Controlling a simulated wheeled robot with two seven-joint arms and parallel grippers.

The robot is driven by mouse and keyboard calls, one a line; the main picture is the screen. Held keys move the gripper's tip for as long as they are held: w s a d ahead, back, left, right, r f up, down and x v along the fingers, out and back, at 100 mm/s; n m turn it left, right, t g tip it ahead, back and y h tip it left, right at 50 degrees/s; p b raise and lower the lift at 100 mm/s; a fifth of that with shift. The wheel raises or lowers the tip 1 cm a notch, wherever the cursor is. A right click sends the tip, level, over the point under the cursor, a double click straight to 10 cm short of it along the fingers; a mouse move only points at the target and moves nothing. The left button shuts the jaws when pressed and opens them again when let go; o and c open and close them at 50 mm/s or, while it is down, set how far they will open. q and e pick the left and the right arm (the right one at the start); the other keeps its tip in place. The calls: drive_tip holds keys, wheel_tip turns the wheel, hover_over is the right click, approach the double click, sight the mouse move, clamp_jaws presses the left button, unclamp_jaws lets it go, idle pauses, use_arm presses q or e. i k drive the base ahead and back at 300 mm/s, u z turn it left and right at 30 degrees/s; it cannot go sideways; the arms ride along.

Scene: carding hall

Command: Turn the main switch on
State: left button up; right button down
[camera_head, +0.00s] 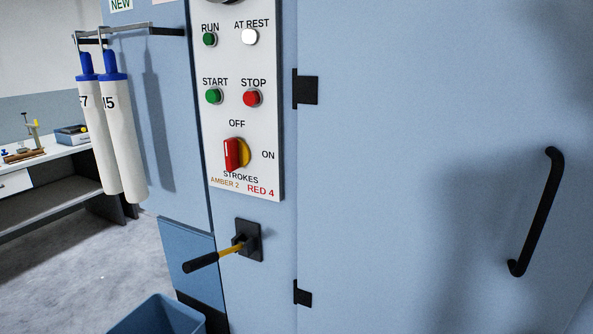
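The main switch is a red knob (231,154) on a yellow disc (245,153), low on a white control panel (270,120). The knob stands upright, its white mark at the top towards the OFF label. The ON label is to the right of the knob. Above it are a green START button (213,96) and a red STOP button (252,97). The AT REST lamp (250,37) looks bright white; the RUN lamp (209,40) is dark green. Neither gripper shows in the head view.
A lever with a black grip (201,263) sticks out below the panel. Two white cylinders with blue tops (121,135) hang from a rail at the left. A blue bin (158,317) is at the bottom. A cabinet door with a black handle (536,213) fills the right.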

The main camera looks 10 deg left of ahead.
sight(237, 154)
drive_tip(key=u, duration=2.3)
drive_tip(key=i, duration=2.35)
drive_tip(key=z, duration=3)
